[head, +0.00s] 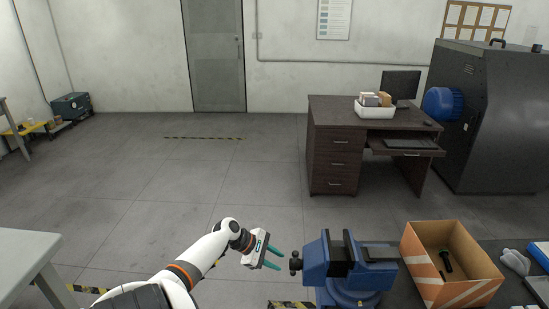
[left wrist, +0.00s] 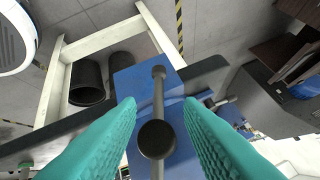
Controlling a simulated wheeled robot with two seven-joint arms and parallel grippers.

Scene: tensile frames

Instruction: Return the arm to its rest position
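My left arm comes in from the lower left in the head view. Its white gripper with teal fingers (head: 278,257) is open, with nothing held between the fingers. It is just left of the blue bench vise (head: 345,264), close to the vise's dark handle (head: 295,262) with a small gap visible. In the left wrist view the two teal fingers (left wrist: 160,108) are spread, and the handle bar (left wrist: 158,100) shows between them in the picture, in front of the blue vise body (left wrist: 132,82). My right gripper is not in view.
An open cardboard box (head: 473,286) with a dark bolt-like part (head: 446,261) inside stands right of the vise. Grey gloves (head: 515,262) lie further right. A light table (head: 25,255) is at the lower left. Open floor lies ahead, with a dark desk (head: 340,150) beyond.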

